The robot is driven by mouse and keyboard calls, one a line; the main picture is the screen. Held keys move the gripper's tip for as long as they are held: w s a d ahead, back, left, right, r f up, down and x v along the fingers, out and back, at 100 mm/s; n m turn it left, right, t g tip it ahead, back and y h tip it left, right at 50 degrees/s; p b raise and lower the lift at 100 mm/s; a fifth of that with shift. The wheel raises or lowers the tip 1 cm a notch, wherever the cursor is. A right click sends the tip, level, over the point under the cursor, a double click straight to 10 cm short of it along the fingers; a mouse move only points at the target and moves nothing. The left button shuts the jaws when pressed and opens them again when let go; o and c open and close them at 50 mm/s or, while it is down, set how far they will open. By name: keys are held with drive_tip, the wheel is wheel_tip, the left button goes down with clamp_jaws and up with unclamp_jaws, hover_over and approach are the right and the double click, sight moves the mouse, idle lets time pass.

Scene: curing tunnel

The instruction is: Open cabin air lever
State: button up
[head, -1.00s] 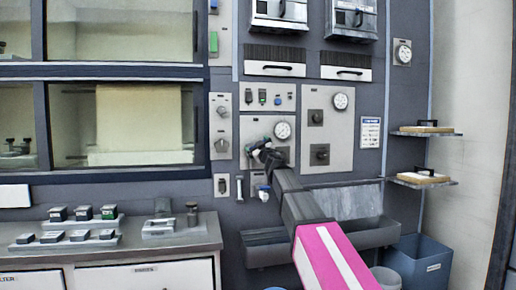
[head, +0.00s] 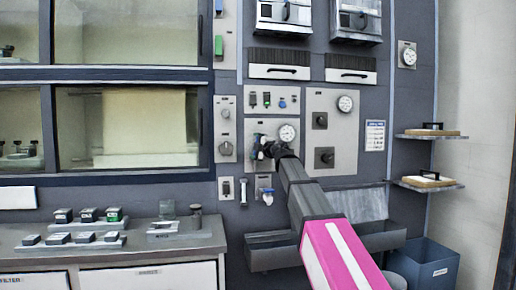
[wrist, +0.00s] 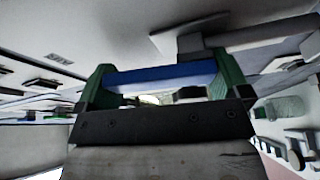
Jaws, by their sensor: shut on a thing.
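The cabin air lever shows in the wrist view as a blue bar (wrist: 165,76) spanning the space between my green fingers. My gripper (wrist: 163,88) is shut on it. In the head view my gripper (head: 264,148) is at the grey panel (head: 258,126) on the wall, just left of and below a round white gauge (head: 287,133). A small blue part (head: 258,138) shows at the fingers. My wrist hides the lever's base and most of its pivot, so its exact angle cannot be told.
Another panel with dark knobs (head: 325,156) is close on the right. A small blue-handled valve (head: 267,191) sits below my gripper. A grey trough (head: 270,256) and a blue bin (head: 424,265) stand below. A counter (head: 130,245) with small blocks is at left.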

drive_tip(key=shift+s+a+n+g, duration=0.15)
drive_tip(key=shift+a+n+g, duration=0.2)
drive_tip(key=shift+n, duration=0.65)
drive_tip(key=shift+f, duration=0.1)
drive_tip(key=o, duration=0.9)
drive_tip(key=shift+d, duration=0.1)
drive_tip(key=v, duration=1)
drive_tip(key=shift+s, duration=0.4)
drive_tip(key=shift+d, duration=0.1)
